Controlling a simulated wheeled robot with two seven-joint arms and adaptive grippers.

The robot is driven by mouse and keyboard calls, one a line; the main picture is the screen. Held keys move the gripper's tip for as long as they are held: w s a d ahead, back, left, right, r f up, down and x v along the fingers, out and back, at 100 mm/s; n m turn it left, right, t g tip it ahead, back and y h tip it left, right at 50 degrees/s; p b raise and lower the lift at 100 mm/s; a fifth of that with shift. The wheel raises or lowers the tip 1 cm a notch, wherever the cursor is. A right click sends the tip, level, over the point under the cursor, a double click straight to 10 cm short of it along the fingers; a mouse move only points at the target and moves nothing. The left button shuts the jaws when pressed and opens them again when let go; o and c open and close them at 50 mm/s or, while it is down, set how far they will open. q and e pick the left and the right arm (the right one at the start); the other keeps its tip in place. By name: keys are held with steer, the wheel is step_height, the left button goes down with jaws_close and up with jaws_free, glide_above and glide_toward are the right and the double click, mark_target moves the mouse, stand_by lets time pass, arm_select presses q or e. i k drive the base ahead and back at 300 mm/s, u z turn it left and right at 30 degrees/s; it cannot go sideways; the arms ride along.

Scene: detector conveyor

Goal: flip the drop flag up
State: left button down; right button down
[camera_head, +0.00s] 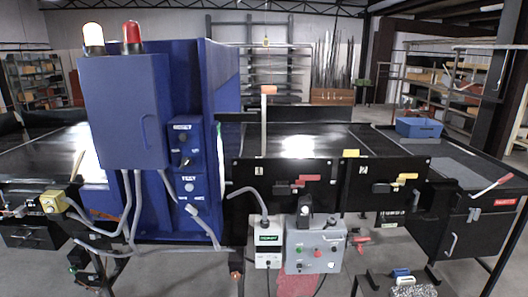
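No part is clearly marked as the drop flag, so I cannot tell which one it is. A pale upright post with an orange top (267,90) stands behind the black panel marked 1 (249,183). A small yellow block (350,153) sits on the top edge of the panel marked 2 (352,191). A red-handled latch (310,179) is on the first panel and a yellow-handled latch (405,178) on the second. A red and white lever (491,187) slants up at the right end. Neither of my grippers shows.
The blue detector housing (221,110) stands over the conveyor at left. A white box (268,246) and a grey button box (316,250) hang in front of the panels. A blue bin (418,128) sits at back right. Small items (402,275) lie on a low stand in front.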

mark_target(265, 90)
steer(key=z, duration=0.25)
steer(key=k, duration=0.25)
steer(key=u, duration=0.8)
steer(key=i, duration=0.7)
steer(key=z, duration=0.6)
steer(key=i, duration=0.5)
steer(key=z, duration=0.5)
